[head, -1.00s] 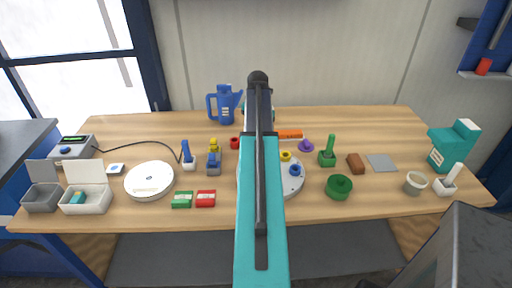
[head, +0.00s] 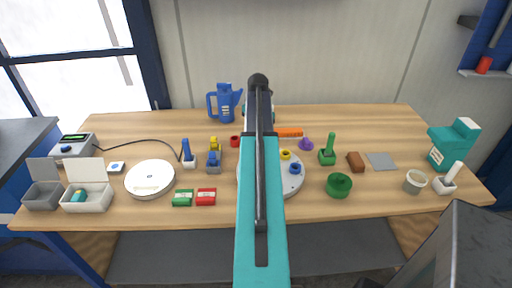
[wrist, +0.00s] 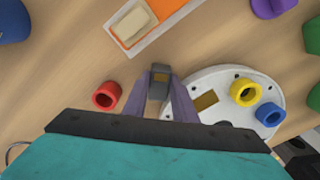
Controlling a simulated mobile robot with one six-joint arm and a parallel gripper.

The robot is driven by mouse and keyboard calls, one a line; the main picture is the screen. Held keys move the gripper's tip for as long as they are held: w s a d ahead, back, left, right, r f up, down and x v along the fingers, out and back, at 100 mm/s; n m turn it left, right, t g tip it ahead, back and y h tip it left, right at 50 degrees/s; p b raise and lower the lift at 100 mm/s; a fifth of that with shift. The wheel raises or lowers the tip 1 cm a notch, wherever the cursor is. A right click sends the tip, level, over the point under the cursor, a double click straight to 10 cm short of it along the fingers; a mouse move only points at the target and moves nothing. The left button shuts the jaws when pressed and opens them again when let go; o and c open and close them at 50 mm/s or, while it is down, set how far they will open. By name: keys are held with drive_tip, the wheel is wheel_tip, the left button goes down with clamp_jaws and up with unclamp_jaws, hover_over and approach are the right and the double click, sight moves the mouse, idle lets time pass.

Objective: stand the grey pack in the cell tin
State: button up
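My gripper (wrist: 158,92) points down over the middle of the table in the wrist view. Its purple fingers close on a small dark grey block with a brownish patch (wrist: 158,76), which looks like the grey pack. In the head view my arm hides the gripper and the block. Two open tins with raised lids stand at the far left: a white one (head: 88,203) with a teal piece inside, and a grey one (head: 43,198) that looks empty. I cannot tell which is the cell tin.
A white round plate with yellow and blue rings (wrist: 225,82) lies beside the gripper, with a red ring (wrist: 106,96) to the left. A white disc (head: 150,180), green and red blocks (head: 206,197) and a blue-handled stamp (head: 187,155) stand between arm and tins.

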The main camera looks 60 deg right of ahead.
drive_tip(key=shift+r, duration=0.15)
clamp_jaws()
wheel_tip(320, 180, up, 10)
drive_tip(key=b, duration=0.2)
idle(0.3)
drive_tip(key=shift+s+f, duration=0.1)
drive_tip(key=shift+f, duration=0.1)
idle(0.5)
